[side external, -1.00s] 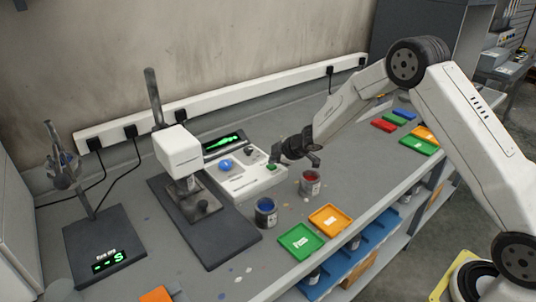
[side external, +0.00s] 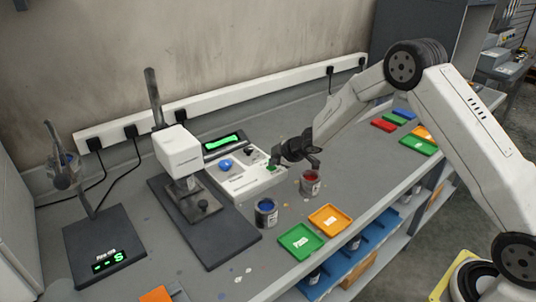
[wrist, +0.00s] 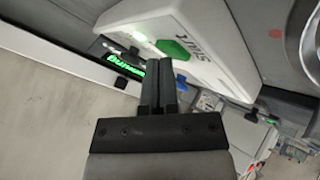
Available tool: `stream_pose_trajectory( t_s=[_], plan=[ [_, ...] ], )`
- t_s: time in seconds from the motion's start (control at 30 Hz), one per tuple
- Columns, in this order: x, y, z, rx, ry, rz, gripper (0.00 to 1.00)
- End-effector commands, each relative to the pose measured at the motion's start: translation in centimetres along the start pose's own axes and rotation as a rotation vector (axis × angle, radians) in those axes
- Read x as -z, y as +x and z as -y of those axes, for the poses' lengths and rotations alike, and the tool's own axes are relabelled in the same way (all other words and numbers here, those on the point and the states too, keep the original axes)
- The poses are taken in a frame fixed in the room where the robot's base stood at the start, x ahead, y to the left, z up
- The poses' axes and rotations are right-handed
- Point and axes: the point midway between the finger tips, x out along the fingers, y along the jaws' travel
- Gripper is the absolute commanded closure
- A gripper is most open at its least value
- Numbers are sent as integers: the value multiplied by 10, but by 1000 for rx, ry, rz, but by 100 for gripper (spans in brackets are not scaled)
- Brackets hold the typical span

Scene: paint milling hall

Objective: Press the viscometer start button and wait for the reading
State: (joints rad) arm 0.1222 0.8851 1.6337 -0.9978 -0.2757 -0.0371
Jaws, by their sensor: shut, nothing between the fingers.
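The viscometer's white control box (side external: 250,180) stands on the bench with a blue knob (side external: 225,165) and a green start button (side external: 271,168) at its right end. The button also shows in the wrist view (wrist: 174,49), beside dark lettering. Its dark display (side external: 222,143) is lit with green lettering, which in the wrist view (wrist: 127,67) resembles "Running". The white measuring head (side external: 178,150) stands left of the box over a dark base. My gripper (side external: 276,160) is shut and empty, close by the button. I cannot tell whether the fingertips touch it.
An open blue paint tin (side external: 266,213) and a red one (side external: 310,183) stand close in front of the box. Green (side external: 300,241) and orange (side external: 330,219) trays lie near the bench edge. A dark scale (side external: 104,248) is at left.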

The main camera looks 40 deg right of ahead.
Motion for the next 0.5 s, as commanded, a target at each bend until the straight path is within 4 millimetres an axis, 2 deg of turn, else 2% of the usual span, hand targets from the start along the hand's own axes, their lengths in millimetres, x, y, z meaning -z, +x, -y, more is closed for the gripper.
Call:
stream_pose_trajectory(
  t_s=[0.5],
  plan=[
    [-5, 5, 7, 9, 7, 3, 100]
  ],
)
